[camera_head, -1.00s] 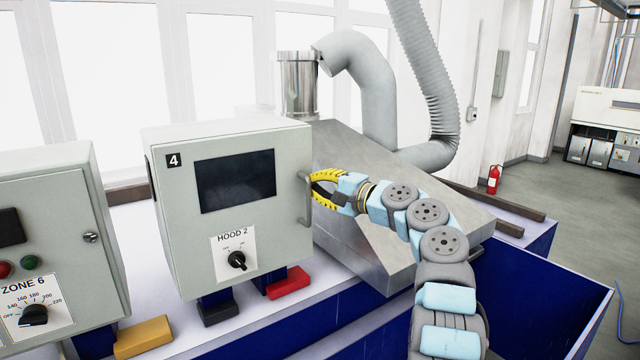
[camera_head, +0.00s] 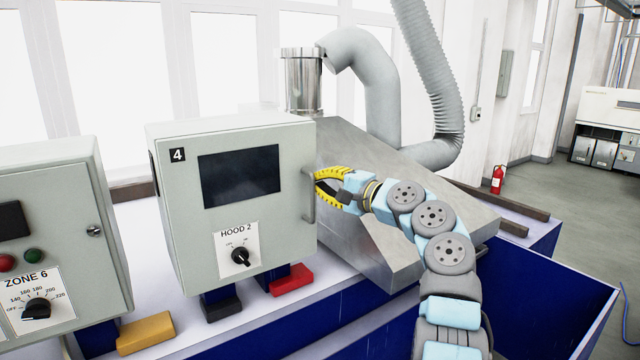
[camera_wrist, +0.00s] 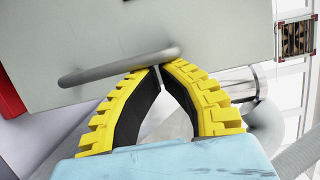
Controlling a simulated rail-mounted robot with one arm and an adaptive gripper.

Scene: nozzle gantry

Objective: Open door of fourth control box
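The fourth control box (camera_head: 232,185) is a grey cabinet marked 4, with a dark screen and a HOOD 2 dial (camera_head: 240,257). Its door looks closed. A grey bar handle (camera_head: 308,197) runs up the door's right side and also shows in the wrist view (camera_wrist: 105,72). My gripper (camera_head: 316,185) is at this handle, reaching in from the right. In the wrist view its yellow fingers (camera_wrist: 160,68) bow outward and their tips come together at the handle's one end. The bar overlaps the tips, and no bar shows clamped between them. Exact contact cannot be told.
A ZONE 6 box (camera_head: 50,240) stands to the left. A sloped metal hood (camera_head: 385,235) with a grey duct (camera_head: 375,85) is behind and right of my gripper. Yellow (camera_head: 146,333) and red (camera_head: 291,280) blocks lie below the boxes. Open floor lies at the far right.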

